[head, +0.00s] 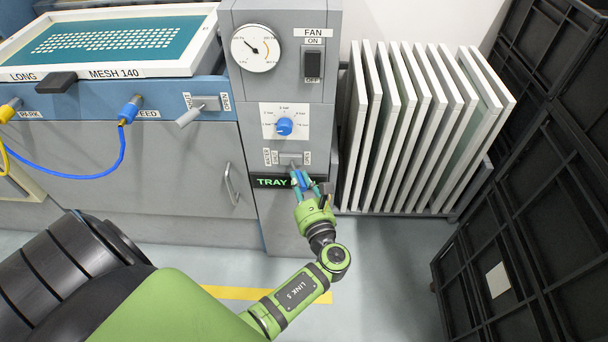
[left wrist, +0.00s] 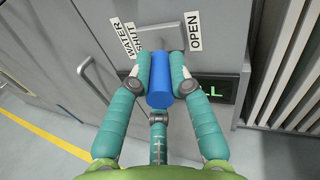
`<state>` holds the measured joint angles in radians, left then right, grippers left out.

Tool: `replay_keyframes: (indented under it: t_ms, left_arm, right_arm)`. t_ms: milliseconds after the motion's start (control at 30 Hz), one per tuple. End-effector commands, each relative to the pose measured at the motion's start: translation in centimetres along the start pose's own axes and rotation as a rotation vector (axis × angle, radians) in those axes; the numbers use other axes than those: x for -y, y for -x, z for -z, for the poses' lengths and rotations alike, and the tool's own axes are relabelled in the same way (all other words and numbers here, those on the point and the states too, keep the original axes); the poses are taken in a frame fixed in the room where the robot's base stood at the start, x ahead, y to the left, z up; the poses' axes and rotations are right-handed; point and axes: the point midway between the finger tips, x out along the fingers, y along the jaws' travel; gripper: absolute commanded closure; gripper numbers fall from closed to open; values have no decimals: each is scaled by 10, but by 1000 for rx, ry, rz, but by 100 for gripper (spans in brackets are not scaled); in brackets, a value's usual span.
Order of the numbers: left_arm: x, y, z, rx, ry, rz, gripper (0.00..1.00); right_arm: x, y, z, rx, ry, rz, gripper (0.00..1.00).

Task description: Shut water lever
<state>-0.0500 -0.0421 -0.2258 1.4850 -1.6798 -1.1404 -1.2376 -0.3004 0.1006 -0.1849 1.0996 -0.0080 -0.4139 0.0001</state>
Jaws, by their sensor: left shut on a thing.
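The water lever (head: 290,159) sits on the front of the grey column, between a WATER SHUT label (head: 270,157) and an OPEN label (head: 307,158). Its blue handle (left wrist: 160,80) shows in the left wrist view, pointing down out of the grey plate between the labels. My left gripper (head: 299,180) is shut on this handle, with teal fingers on both sides of it. In the head view the fingers cover most of the handle. I cannot tell the lever's exact angle. My right gripper is not in view.
A dark TRAY display (head: 271,182) lies just below the lever. Above are a blue knob (head: 284,126), a FAN switch (head: 312,65) and a gauge (head: 256,48). White frames (head: 420,130) stand close on the right, beside black crates (head: 530,180).

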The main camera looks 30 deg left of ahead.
Motion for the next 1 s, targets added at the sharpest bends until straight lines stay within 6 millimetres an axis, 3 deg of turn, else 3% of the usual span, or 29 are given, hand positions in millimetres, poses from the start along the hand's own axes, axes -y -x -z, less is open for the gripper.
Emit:
replay_keyframes:
  t_ms: [33, 267, 433, 567, 1000]
  left_arm:
    - [-4, -2, -7, -4, -8, 36, 100]
    - [-19, -4, -9, -41, -9, 229, 100]
    - [-31, -8, -8, -71, -8, 389, 100]
    - [-39, -12, -7, -95, -9, 510, 100]
    - [-50, -21, -8, -150, -4, 790, 100]
  right_arm:
    - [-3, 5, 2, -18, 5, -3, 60]
    - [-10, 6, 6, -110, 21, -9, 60]
    - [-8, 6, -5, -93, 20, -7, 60]
    - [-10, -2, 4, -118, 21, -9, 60]
    - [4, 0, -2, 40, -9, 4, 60]
